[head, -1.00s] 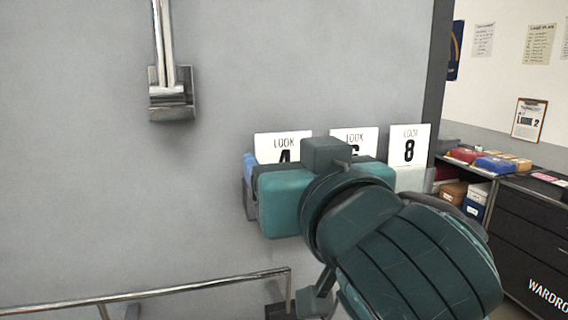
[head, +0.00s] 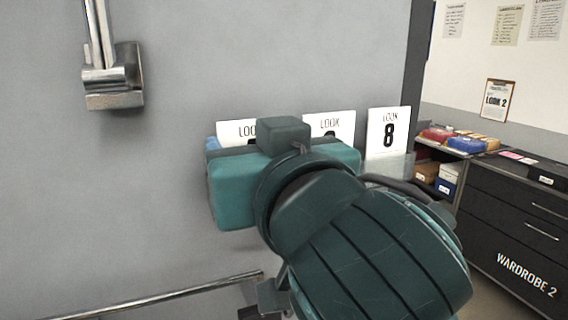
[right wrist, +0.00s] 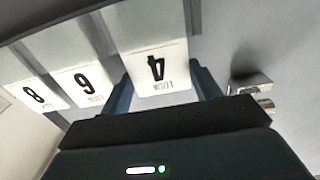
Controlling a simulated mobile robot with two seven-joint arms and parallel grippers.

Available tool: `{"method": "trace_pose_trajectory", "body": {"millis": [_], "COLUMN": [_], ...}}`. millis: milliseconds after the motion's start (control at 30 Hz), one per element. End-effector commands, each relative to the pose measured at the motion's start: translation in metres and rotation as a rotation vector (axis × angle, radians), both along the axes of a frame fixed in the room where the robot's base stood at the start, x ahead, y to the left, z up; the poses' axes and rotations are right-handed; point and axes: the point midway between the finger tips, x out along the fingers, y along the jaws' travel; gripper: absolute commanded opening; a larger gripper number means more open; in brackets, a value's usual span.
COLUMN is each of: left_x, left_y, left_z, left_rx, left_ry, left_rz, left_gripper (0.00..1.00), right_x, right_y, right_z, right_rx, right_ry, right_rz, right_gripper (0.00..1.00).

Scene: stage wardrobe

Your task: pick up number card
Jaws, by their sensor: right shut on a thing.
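Three white number cards stand in a row by the grey wall in the head view. The "LOOK 4" card (head: 234,129) is leftmost and mostly hidden behind my right gripper. The middle card (head: 339,122) is partly covered by the gripper; the right wrist view shows it reads 6 (right wrist: 87,84). The "LOOK 8" card (head: 388,132) shows on the right. My right gripper (right wrist: 163,88) is shut on the number 4 card (right wrist: 157,66), with a blue finger at each side edge. My left gripper is not in view.
Pale holders (head: 401,165) carry the cards against the wall. A metal bracket (head: 115,80) hangs at upper left, and a metal rail (head: 170,297) runs below. A dark drawer unit (head: 510,230) and a shelf with coloured boxes stand at the right.

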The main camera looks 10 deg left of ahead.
Motion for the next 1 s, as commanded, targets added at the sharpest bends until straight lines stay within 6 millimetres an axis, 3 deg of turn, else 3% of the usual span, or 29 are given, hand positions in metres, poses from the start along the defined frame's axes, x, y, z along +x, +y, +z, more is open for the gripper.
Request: {"method": "trace_pose_trajectory", "body": {"millis": [367,700,1000], "left_x": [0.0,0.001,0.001], "left_y": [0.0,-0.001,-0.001], "left_z": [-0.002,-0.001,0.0], "left_rx": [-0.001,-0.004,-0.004], "left_ry": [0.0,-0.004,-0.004], "left_rz": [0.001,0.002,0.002], "left_gripper": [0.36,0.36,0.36], "right_x": [0.0,-0.001,0.0], "right_y": [0.0,0.001,0.0], "right_z": [0.009,0.077,0.1], "right_rx": [0.003,0.002,-0.001], "right_ry": [-0.002,-0.002,-0.001], "right_rz": [0.001,0.003,0.001], "right_gripper": [0.41,0.41,0.41]}}
